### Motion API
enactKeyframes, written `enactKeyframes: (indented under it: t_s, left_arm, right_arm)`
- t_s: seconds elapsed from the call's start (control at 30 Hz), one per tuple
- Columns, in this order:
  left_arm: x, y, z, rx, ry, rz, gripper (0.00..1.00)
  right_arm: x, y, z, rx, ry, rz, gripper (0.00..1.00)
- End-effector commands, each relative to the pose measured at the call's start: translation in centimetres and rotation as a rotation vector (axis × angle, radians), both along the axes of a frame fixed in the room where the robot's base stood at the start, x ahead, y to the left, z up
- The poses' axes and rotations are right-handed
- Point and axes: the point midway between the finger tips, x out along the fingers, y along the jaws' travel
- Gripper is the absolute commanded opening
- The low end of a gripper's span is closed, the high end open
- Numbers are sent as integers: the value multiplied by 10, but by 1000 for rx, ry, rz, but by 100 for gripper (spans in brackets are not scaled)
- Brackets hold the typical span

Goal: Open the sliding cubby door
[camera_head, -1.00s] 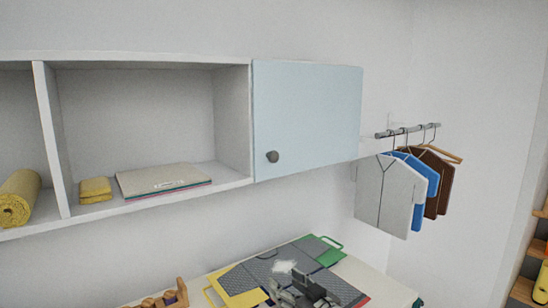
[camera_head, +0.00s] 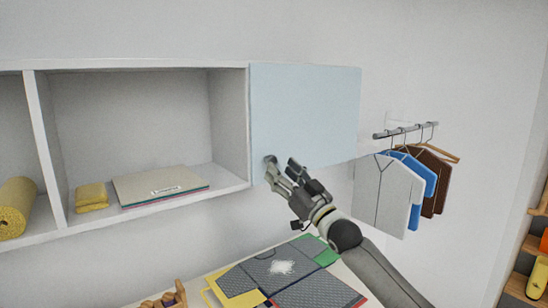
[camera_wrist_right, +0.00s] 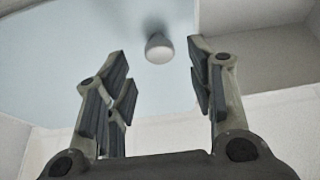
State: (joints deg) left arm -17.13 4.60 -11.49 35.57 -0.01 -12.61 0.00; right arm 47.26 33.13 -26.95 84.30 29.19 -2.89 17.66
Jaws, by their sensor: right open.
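The light blue sliding door (camera_head: 305,110) covers the right end of the white wall cubby. Its round grey knob (camera_head: 270,160) is at the door's lower left and partly hidden behind my fingers. My right gripper (camera_head: 282,171) is open at the knob, coming from the lower right. In the right wrist view, the knob (camera_wrist_right: 159,48) shows beyond and between the two spread fingertips (camera_wrist_right: 157,62), and the door (camera_wrist_right: 80,50) fills the upper left. The fingers are not closed on the knob. My left gripper is not in view.
The open cubby holds a yellow roll (camera_head: 17,207), folded yellow cloths (camera_head: 91,196) and a flat stack (camera_head: 160,186). Shirts on hangers (camera_head: 388,190) hang from a rail on the right. A table with coloured folders (camera_head: 285,275) lies below.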

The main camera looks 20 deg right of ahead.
Motion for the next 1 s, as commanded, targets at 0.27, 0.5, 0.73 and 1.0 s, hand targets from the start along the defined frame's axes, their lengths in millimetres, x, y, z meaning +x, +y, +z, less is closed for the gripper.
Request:
enactKeyframes:
  t_s: [0.27,0.5,0.73,1.0]
  left_arm:
    - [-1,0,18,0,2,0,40]
    - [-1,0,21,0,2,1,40]
    - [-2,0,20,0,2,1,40]
    - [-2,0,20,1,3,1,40]
  right_arm:
    - [30,11,15,0,0,0,50]
    - [38,14,17,0,1,0,50]
    - [38,14,16,0,1,0,50]
    - [38,14,16,-1,1,0,19]
